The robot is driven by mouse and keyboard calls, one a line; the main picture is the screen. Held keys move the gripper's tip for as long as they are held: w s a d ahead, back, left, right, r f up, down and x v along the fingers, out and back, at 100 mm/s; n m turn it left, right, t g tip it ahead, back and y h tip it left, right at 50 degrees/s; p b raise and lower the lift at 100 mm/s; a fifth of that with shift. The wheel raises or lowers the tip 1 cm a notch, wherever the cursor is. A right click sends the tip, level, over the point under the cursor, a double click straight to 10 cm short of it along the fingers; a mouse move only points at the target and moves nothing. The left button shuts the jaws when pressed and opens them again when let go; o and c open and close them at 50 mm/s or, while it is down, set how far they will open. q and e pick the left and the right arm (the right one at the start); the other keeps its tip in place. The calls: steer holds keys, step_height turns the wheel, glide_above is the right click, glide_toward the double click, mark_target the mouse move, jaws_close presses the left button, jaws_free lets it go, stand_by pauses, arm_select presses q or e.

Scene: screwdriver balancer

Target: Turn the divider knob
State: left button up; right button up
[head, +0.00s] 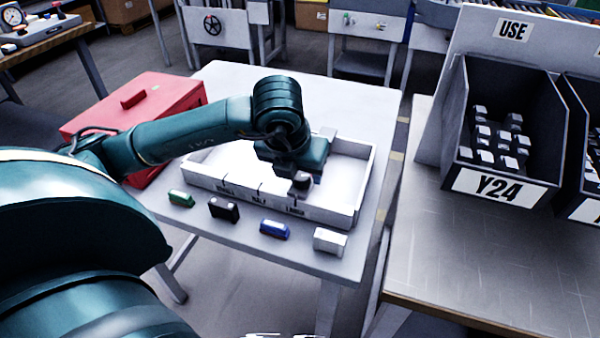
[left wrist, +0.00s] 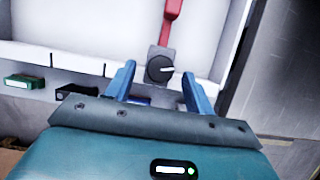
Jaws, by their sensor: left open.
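The divider knob (left wrist: 160,69) is a dark round dial with a white pointer mark, on a grey block at the front wall of a white tray (head: 230,193). The pointer points right in the left wrist view. A red bar (left wrist: 172,20) runs back from the block across the tray. My left gripper (head: 303,178) is open over the tray's front wall, and its two blue fingers (left wrist: 158,73) appear on either side of the knob. I cannot tell whether they touch it. In the head view the gripper hides much of the knob. My right gripper is not in view.
Green (head: 181,198), black (head: 224,210), blue (head: 274,230) and white (head: 330,240) small blocks lie along the table front. A red case (head: 110,112) is at left. A dark Y24 bin (head: 550,165) holds small pale parts on the right bench.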

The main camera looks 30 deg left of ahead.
arm_select(q)
steer(key=shift+w+f, duration=0.25)
steer(key=shift+f, duration=0.45)
steer(key=shift+c, duration=0.4)
steer(key=c, duration=0.9)
